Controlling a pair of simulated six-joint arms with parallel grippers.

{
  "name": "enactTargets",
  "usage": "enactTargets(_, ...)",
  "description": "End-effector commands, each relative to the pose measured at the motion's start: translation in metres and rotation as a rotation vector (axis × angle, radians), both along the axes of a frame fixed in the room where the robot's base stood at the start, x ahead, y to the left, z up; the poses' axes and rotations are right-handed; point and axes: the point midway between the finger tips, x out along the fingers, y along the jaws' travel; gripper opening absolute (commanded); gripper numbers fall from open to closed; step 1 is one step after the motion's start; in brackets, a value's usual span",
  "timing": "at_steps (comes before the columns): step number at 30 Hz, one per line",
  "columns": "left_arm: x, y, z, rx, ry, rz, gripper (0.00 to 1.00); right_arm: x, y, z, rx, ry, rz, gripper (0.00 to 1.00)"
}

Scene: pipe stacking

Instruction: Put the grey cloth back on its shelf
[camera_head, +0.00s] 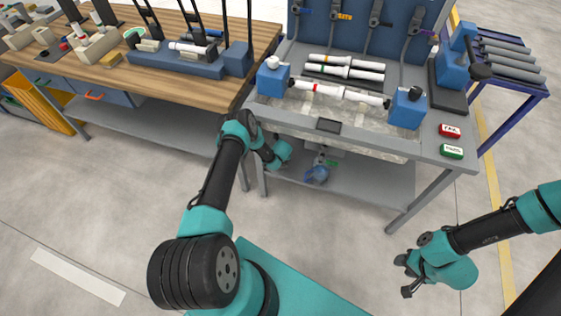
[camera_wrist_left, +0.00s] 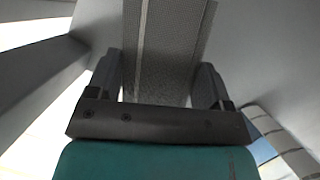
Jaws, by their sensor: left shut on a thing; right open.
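My left gripper (camera_wrist_left: 160,80) is shut on the grey cloth (camera_wrist_left: 165,40), a flat grey textured piece with a pale stripe that extends forward from between the fingers in the left wrist view. In the head view, the left arm reaches to just below the front edge of the pipe bench, above the lower shelf (camera_head: 372,188). The bench hides that gripper's fingertips, and I cannot make out the cloth there. My right gripper (camera_head: 404,276) is open and empty above the floor, to the right and in front of the bench.
A blue item (camera_head: 317,175) lies on the lower shelf, beside the left gripper. A wooden workbench (camera_head: 140,70) stands left. A bench leg (camera_head: 425,195) bounds the shelf's right side.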

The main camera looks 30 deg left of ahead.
Motion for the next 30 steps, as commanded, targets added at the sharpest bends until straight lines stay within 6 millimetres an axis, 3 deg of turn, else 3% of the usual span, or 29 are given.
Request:
enactTargets(13,0.007,0.004,-0.001,-0.001,-0.002,0.000,0.52,0.000,0.000,0.000,0.000,0.000,0.000,0.41)
enactTargets(21,0.006,0.004,-0.032,-0.001,-0.001,0.001,0.52,0.000,0.000,0.000,0.000,0.000,0.000,0.41)
enactTargets(30,0.007,0.004,-0.035,-0.001,-0.002,-0.001,0.52,0.000,0.000,0.000,0.000,0.000,0.000,0.41)
